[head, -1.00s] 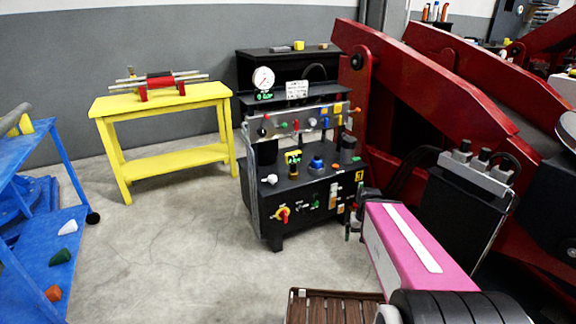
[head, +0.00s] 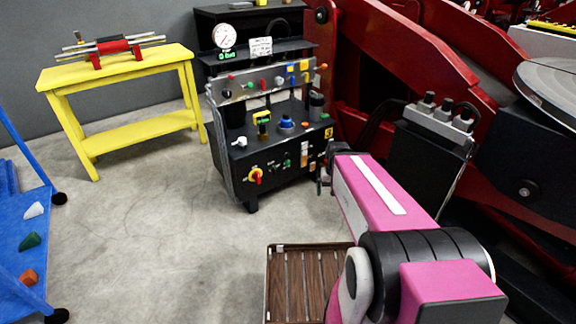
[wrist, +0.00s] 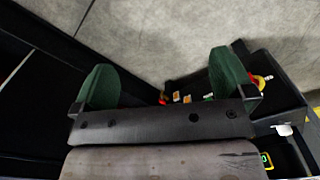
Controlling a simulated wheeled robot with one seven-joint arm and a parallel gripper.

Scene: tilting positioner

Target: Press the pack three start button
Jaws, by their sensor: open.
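The black pack (head: 232,165), marked with a yellow "3" label (head: 328,132), stands upright left of my arm in the head view. Its front face carries a red-and-yellow rotary knob (head: 256,176) and a small green button (head: 286,163); I cannot read which control is the start button. My gripper (wrist: 166,85) is open and empty, with two green finger pads in the wrist view. The red-and-yellow knob (wrist: 262,80) and several small controls (wrist: 187,99) show beyond and beside the right finger. That finger hides part of the panel. No contact is visible.
A yellow table (head: 120,68) stands back left and a blue cart (head: 28,255) at the left edge. Large red machinery (head: 400,60) and a black box with grey levers (head: 430,150) stand right. A slatted wooden platform (head: 270,290) lies in front. Concrete floor is free left of the pack.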

